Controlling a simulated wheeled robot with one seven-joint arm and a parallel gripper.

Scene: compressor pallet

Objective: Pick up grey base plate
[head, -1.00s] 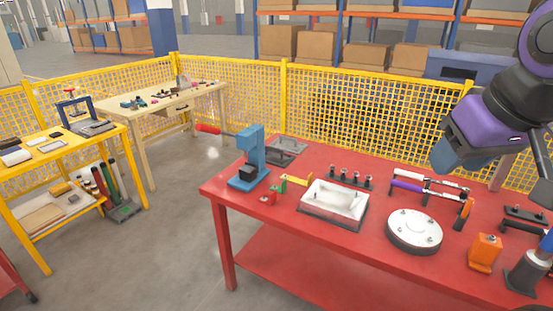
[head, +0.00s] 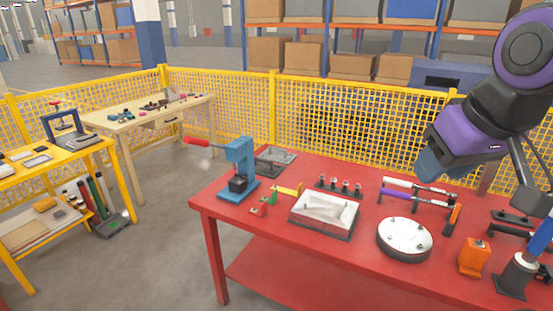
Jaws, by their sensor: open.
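A round pale-grey plate with bolts on its top and a dark rim (head: 404,238) lies flat on the red table, right of the middle. A flat grey tray-like piece (head: 277,158) lies at the table's back left edge, partly behind the blue press. I cannot tell for sure which of these is the grey base plate. My purple and black arm (head: 462,137) hangs over the right back of the table, apart from both pieces. No gripper fingers can be made out.
The red table (head: 285,252) also carries a blue press (head: 240,170), a clear-topped box (head: 324,213), purple and white handled tools (head: 410,196) and an orange block (head: 474,257). A yellow mesh fence (head: 335,118) stands behind. Floor left of the table is open.

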